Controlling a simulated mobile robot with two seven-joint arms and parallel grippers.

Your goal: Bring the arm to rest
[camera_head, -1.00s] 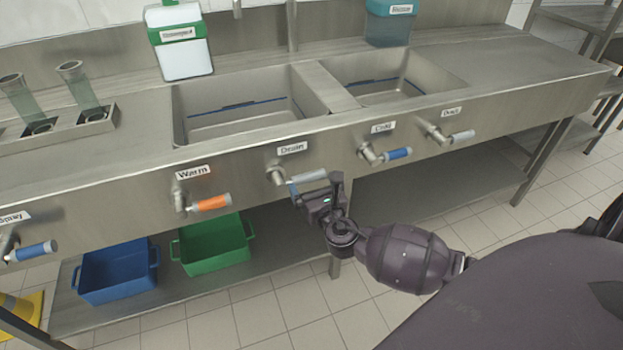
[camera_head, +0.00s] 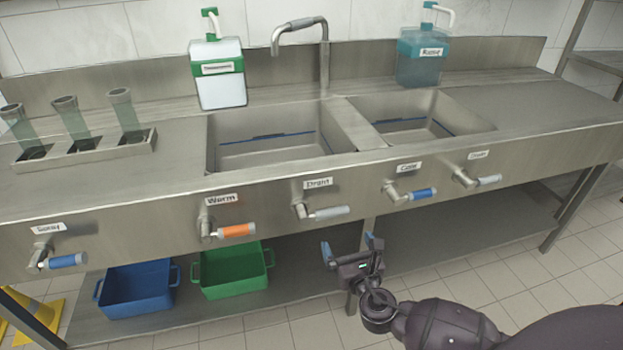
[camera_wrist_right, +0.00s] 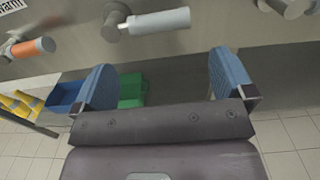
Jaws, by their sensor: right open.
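My right gripper (camera_head: 348,246) is open and empty in the head view, below and a little right of the drain handle. Its two blue fingertips also show apart in the right wrist view (camera_wrist_right: 165,75), with nothing between them. The grey drain handle (camera_head: 328,213) sticks out of the counter front under its "Drain" label and points right. It is above the fingers in the right wrist view (camera_wrist_right: 158,21), not touching them. My left gripper is not in view.
Other handles line the counter front: spray (camera_head: 66,261), warm (camera_head: 235,231) and cold (camera_head: 423,194). Blue (camera_head: 137,289) and green (camera_head: 234,270) bins stand on the lower shelf. Two sinks and two soap bottles are above. Floor to the right is clear.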

